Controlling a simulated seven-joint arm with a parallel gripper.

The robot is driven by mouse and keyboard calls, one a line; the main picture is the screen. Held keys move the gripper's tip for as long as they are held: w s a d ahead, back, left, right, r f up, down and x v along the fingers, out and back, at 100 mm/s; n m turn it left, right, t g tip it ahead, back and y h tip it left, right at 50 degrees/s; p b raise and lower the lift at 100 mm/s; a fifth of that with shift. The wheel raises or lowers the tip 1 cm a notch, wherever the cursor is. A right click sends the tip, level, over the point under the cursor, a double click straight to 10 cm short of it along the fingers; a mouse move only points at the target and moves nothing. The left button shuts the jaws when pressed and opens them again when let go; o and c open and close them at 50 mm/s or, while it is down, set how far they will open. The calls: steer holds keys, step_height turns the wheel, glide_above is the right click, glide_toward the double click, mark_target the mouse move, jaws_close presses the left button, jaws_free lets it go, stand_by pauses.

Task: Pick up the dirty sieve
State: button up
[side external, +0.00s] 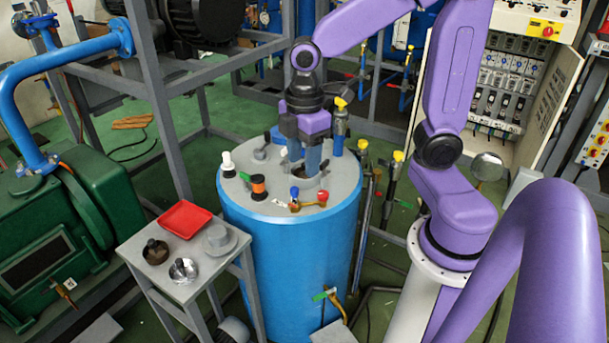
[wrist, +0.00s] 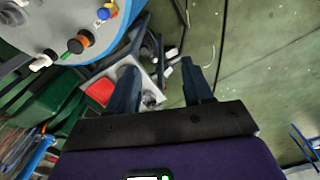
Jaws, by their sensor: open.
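A small dark brown sieve-like piece (side external: 155,251) stands on the small grey side table (side external: 240,266) in the side view, at its left. I take it as the dirty sieve. Beside it is a similar, shiny silver piece (side external: 183,270), which also shows between my fingers in the wrist view (wrist: 150,98). My gripper (side external: 303,167) is open and empty, pointing down over the top of the blue tank, well away from the table. In the wrist view my gripper (wrist: 160,82) has its fingers apart. The brown piece does not show clearly there; the left finger probably hides it.
A red tray (side external: 185,219) and a grey flanged part (side external: 219,239) share the table. The blue tank (side external: 290,270) beside it has a black-and-orange fitting (side external: 258,187), a white-topped fitting (side external: 227,163) and small valves on its lid. A green machine (side external: 50,250) is at left.

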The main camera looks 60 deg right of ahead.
steer(key=w+d+f+n, duration=0.1)
steer(key=w+d, duration=0.6)
steer(key=d, duration=0.3)
steer(key=w+d+f+n, duration=0.1)
steer(key=w+d, duration=0.5)
steer(key=d, duration=0.5)
step_height(320, 180, down, 17)
steer(key=shift+w+f, duration=0.1)
steer(key=shift+f, duration=0.05)
jaws_close()
